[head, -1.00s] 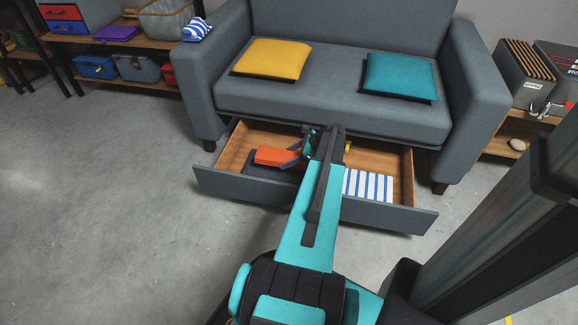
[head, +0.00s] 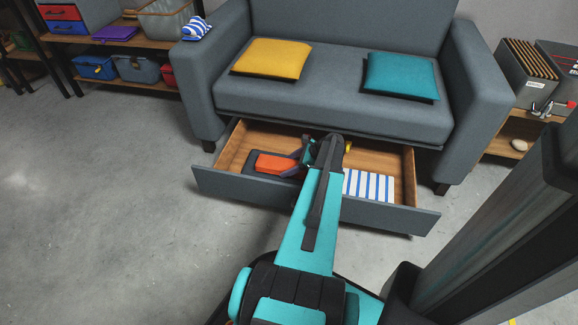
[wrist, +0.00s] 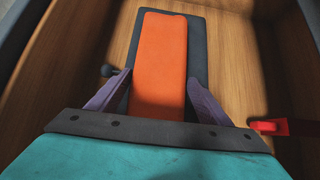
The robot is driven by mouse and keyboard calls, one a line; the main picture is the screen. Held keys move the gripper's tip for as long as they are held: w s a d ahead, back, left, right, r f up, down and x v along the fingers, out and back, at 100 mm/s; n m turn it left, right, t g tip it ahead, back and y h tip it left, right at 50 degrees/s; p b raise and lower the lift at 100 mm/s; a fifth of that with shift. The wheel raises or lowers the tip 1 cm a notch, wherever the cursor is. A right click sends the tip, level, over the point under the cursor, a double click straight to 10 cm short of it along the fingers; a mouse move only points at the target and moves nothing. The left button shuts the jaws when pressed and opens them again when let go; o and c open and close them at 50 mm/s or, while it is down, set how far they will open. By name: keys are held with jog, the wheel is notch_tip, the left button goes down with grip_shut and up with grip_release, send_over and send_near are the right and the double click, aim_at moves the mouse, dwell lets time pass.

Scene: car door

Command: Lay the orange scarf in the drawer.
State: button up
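The orange scarf (head: 277,164) is a flat folded strip inside the open drawer (head: 265,192) under the sofa. It lies over a dark flat item (wrist: 197,60), low in the left half of the drawer; whether it bears fully on that item I cannot tell. My gripper (wrist: 160,75) points down into the drawer, its purple fingers along both long sides of the scarf. The fingertips look to be against the scarf's edges, so it is shut on it. In the head view my arm hides part of the gripper and the drawer's middle.
A blue-and-white striped cloth (head: 368,187) lies in the drawer's right half. A red object (wrist: 270,126) shows right of my gripper in the wrist view. The grey sofa (head: 330,95) stands above, with a yellow cushion (head: 271,59) and a teal cushion (head: 402,76).

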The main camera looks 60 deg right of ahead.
jog(key=shift+o, duration=1.2)
jog(key=shift+r, duration=0.2)
jog(key=p+v, duration=0.4)
jog(key=v, duration=0.8)
jog(key=shift+p, duration=0.3)
